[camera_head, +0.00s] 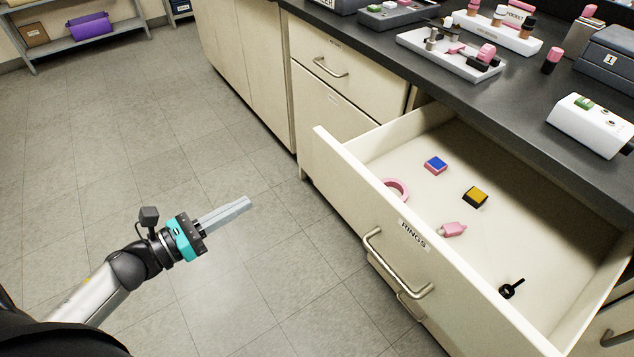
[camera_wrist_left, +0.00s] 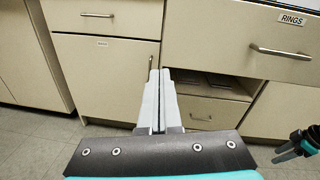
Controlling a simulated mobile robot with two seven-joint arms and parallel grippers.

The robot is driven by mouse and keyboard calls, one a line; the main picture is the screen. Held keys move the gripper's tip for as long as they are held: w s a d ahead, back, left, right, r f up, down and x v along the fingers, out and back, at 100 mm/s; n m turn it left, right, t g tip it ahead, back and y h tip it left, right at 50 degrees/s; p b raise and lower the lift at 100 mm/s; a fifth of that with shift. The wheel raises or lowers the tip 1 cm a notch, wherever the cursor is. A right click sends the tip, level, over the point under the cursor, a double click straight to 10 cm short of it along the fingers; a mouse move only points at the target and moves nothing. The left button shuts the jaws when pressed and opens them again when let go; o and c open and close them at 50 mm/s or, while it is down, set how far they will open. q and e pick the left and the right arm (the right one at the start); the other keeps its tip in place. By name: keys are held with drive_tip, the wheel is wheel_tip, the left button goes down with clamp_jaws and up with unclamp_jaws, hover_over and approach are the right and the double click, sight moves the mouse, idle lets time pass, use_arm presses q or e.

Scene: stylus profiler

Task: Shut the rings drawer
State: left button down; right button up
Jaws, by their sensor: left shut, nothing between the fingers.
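The rings drawer (camera_head: 440,262) stands pulled far out of the counter in the head view, its front labelled RINGS. Its bar handle (camera_head: 385,262) is on the front face. In the left wrist view the drawer front (camera_wrist_left: 235,25) and handle (camera_wrist_left: 280,52) are at upper right. My left gripper (camera_head: 246,203) is shut and empty, over the floor to the left of the drawer front, apart from it. It also shows in the left wrist view (camera_wrist_left: 160,75). What looks like my right gripper (camera_wrist_left: 280,157) shows small at that view's lower right; its finger state is unclear.
Inside the drawer lie a pink ring (camera_head: 397,188), a blue-topped block (camera_head: 435,165), a yellow-topped block (camera_head: 475,196), a pink piece (camera_head: 453,229) and a black piece (camera_head: 511,288). The dark countertop (camera_head: 480,110) holds trays and devices. The floor (camera_head: 130,150) at left is clear.

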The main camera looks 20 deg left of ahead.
use_arm(q)
drive_tip(key=d+r+m+h, duration=0.1)
drive_tip(key=m+h, duration=0.1)
drive_tip(key=m, duration=0.1)
drive_tip(key=b, duration=0.3)
approach(318, 167)
drive_tip(key=x, duration=0.5)
drive_tip(key=shift+r, duration=0.15)
drive_tip(key=shift+x, duration=0.9)
use_arm(e)
drive_tip(key=shift+w+a+r, duration=0.3)
drive_tip(key=shift+w+r, duration=0.25)
drive_tip(key=shift+r, duration=0.2)
drive_tip(key=shift+w+a+r, duration=0.25)
drive_tip(key=shift+w+r, duration=0.25)
drive_tip(key=shift+r, duration=0.2)
drive_tip(key=shift+w+a+r, duration=0.3)
drive_tip(key=shift+w+r, duration=0.25)
drive_tip(key=shift+r, duration=0.2)
